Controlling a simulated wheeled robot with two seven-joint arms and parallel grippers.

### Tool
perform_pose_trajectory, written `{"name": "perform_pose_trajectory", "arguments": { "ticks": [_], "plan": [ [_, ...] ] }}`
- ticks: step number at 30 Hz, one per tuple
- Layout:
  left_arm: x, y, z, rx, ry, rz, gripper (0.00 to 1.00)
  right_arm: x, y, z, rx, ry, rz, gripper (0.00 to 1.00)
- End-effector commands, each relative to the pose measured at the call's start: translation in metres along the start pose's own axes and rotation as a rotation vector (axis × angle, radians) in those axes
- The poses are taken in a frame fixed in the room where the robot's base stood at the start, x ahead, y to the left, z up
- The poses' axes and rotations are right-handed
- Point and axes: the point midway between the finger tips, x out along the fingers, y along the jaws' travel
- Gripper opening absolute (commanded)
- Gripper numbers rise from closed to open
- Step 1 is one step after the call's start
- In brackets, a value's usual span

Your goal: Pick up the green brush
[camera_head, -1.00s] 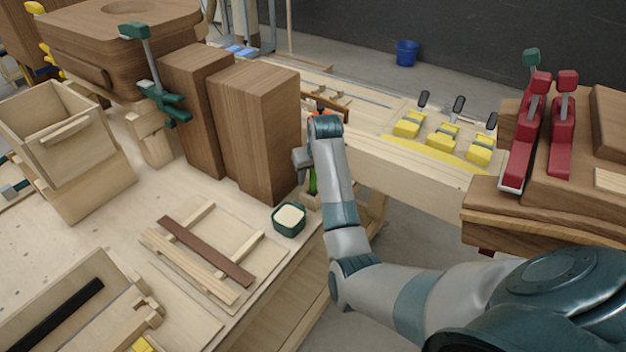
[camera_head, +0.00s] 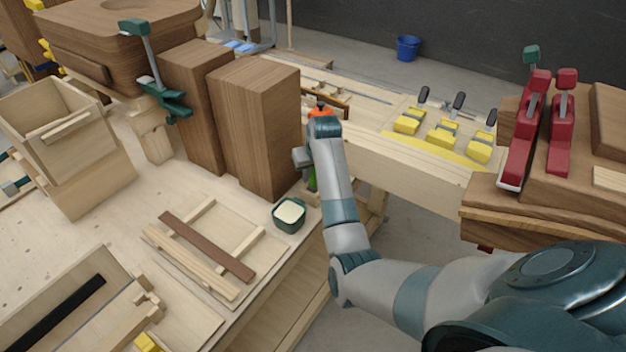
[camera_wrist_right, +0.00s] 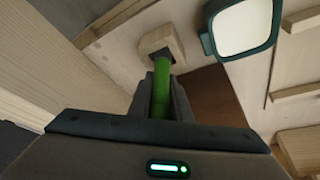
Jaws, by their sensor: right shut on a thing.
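The green brush shows as a thin green handle (camera_head: 311,180) at the right end of the workbench, mostly hidden behind my right arm. In the right wrist view its bright green handle (camera_wrist_right: 161,88) runs between the two dark fingers of my right gripper (camera_wrist_right: 161,100), which is shut on it. The handle's far end meets a pale wooden block (camera_wrist_right: 161,46); I cannot tell whether the block is part of the brush or a holder. Bristles are not visible. My left gripper is in neither view.
A dark green cup with cream contents (camera_head: 289,215) stands close to the gripper. Tall brown wooden blocks (camera_head: 255,130) rise just left of it. A slatted wooden panel (camera_head: 205,250) lies in front. An orange item (camera_head: 320,110) sits behind my wrist.

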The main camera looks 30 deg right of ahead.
Motion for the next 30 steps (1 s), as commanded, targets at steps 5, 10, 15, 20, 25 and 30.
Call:
{"name": "perform_pose_trajectory", "arguments": {
  "ticks": [5, 10, 15, 20, 25, 30],
  "plan": [
    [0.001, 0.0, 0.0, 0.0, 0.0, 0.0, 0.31, -0.001, 0.0, -0.001, 0.0, 0.001, 0.0, 0.0],
    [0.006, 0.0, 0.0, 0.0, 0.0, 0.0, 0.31, -0.006, 0.0, -0.004, 0.0, 0.003, 0.001, 0.0],
    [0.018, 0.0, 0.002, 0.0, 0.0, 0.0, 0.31, -0.021, 0.001, -0.01, 0.001, 0.006, 0.001, 0.0],
    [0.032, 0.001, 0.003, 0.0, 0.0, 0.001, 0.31, -0.042, 0.013, -0.014, 0.004, 0.005, 0.004, 0.0],
    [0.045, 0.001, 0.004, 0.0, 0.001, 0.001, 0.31, -0.063, 0.039, -0.01, 0.002, 0.005, 0.004, 0.0],
    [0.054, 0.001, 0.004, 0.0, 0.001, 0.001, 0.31, -0.08, 0.06, -0.007, 0.002, 0.004, 0.003, 0.0]
  ]
}}
